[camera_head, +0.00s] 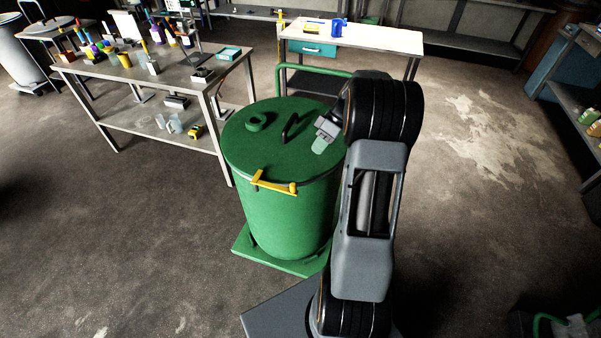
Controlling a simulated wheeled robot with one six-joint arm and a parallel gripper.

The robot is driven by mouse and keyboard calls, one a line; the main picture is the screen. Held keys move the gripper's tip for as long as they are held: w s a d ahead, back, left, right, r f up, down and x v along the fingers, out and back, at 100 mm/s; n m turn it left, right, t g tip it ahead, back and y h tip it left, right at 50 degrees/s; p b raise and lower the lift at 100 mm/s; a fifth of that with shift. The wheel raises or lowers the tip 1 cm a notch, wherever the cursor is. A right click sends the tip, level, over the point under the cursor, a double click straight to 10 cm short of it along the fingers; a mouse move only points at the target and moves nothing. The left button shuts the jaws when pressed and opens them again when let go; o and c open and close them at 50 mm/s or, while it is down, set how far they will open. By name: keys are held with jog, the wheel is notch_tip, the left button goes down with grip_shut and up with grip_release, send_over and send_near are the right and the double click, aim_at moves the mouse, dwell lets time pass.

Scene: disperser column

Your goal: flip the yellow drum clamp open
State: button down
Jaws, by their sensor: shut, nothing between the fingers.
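A green drum (285,215) with a green lid (265,150) stands in the middle of the head view. The yellow drum clamp (275,184) lies across the front of the drum, just below the lid rim. My gripper (320,146) is over the right part of the lid, pointing down and left, apart from the clamp and up and right of it. It is shut and empty. My arm hides the right side of the drum.
The lid carries a dark handle (290,128) and a round green cap (257,121). The drum stands on a green wheeled base (270,259). A cluttered workbench (150,72) is at the left and a white-topped table (375,38) behind. Floor in front of the drum is clear.

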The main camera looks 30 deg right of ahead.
jog(key=shift+w+d+f+n+y, duration=0.15)
jog(key=shift+d+f, duration=0.1)
jog(key=shift+d, duration=0.25)
jog(key=shift+w+d+f+n+y, duration=0.15)
jog(key=shift+d+f, duration=0.1)
jog(key=shift+d, duration=0.25)
jog(key=shift+s, duration=0.1)
jog(key=shift+s+a+f+p, duration=0.3)
jog(key=shift+a+f+p, duration=0.4)
jog(key=shift+a+f, duration=0.75)
jog(key=shift+s+a+f+p, duration=0.25)
jog(key=shift+a+f+p, duration=0.5)
jog(key=shift+a+f, duration=0.7)
jog(key=shift+s+a+f+p, duration=0.3)
jog(key=shift+a+f+p, duration=0.6)
jog(key=shift+a, duration=0.9)
jog(key=shift+f+b, duration=0.2)
jog(key=shift+b, duration=0.1)
